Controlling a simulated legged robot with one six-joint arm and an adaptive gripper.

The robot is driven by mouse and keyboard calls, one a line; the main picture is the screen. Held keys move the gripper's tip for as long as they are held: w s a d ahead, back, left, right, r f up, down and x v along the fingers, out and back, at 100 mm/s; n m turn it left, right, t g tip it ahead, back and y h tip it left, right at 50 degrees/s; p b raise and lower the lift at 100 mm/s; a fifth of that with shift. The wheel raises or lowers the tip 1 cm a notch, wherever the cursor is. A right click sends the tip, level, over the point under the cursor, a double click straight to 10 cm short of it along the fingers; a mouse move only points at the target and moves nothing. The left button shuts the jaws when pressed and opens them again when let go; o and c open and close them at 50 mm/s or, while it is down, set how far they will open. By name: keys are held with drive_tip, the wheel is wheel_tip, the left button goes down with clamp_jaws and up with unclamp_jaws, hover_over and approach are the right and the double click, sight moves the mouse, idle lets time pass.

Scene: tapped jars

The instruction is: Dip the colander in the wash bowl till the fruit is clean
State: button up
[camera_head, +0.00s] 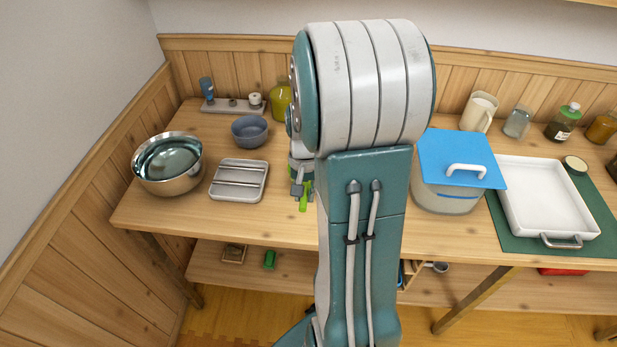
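A shiny metal bowl (190,181) with clear water in it stands at the left end of the wooden table; I take it as the wash bowl. My gripper (301,190) is low over the middle of the table, right of the metal bowl and mostly hidden behind my own arm. A bright green piece (303,205) shows at its fingertips. It may be a handle, but I cannot tell what it belongs to or whether the fingers are closed on it. I cannot make out the colander or any fruit; my arm covers the middle of the table.
A ribbed metal tray (239,180) lies between the bowl and my gripper, with a small blue-grey bowl (249,131) behind. Right of my arm stand a blue-lidded container (446,195) and a white tray (545,198) on a green mat. A wooden wall closes the left side.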

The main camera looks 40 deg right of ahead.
drive_tip(key=shift+r, duration=0.1)
clamp_jaws()
wheel_tip(320, 180, up, 9)
drive_tip(key=shift+f, duration=0.1)
drive_tip(key=shift+w, duration=0.15)
